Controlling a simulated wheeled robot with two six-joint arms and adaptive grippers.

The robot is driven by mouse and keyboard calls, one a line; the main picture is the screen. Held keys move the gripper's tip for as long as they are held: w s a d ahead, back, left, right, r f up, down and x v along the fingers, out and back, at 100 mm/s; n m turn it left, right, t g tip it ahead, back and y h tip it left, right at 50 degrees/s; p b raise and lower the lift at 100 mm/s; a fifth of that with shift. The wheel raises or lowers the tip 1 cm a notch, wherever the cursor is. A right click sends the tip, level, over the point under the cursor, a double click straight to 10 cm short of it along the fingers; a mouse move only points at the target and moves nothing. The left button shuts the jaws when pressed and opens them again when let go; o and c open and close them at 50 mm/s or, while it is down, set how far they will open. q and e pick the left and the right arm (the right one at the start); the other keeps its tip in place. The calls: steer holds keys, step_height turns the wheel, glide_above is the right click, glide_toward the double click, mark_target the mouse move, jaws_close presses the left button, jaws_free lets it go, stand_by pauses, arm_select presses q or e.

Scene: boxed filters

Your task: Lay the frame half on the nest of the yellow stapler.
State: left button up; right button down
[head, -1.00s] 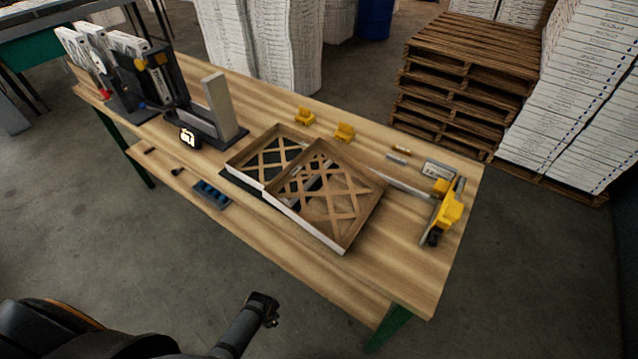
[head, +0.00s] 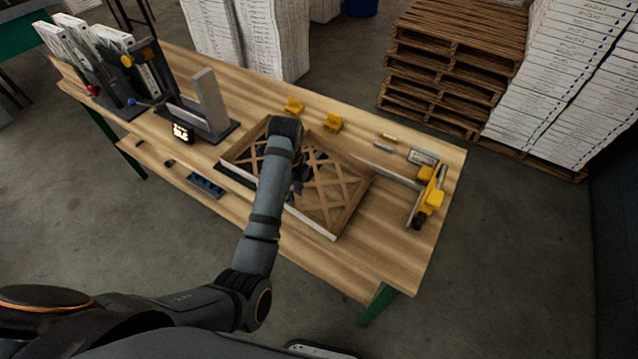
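Two brown lattice frame parts lie side by side in the middle of the table, a left one (head: 243,160) and a right one (head: 343,181), with white outer edges at the front. I cannot tell whether they are joined. My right gripper is out of view.
A grey rail (head: 390,173) runs toward the stapler. Two yellow blocks (head: 293,105) (head: 332,123) stand behind the frame parts. A dark stand with a grey upright (head: 210,100) is to the left. The wooden table (head: 390,238) is bare at the front right.

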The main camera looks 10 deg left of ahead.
mark_target(295, 209)
arm_select(q)
step_height(295, 209, down, 3)
steer(key=shift+r+p, duration=0.2)
steer(key=shift+p, duration=0.4)
steer(key=shift+w+f, duration=0.1)
steer(key=shift+f, duration=0.25)
steer(key=shift+f+p, duration=0.3)
steer(key=shift+p, duration=0.15)
step_height(295, 209, down, 4)
steer(key=shift+a+r+p, duration=0.1)
steer(key=shift+a+p, duration=0.05)
steer(key=shift+p, duration=0.6)
steer(key=shift+f, duration=0.4)
jaws_close()
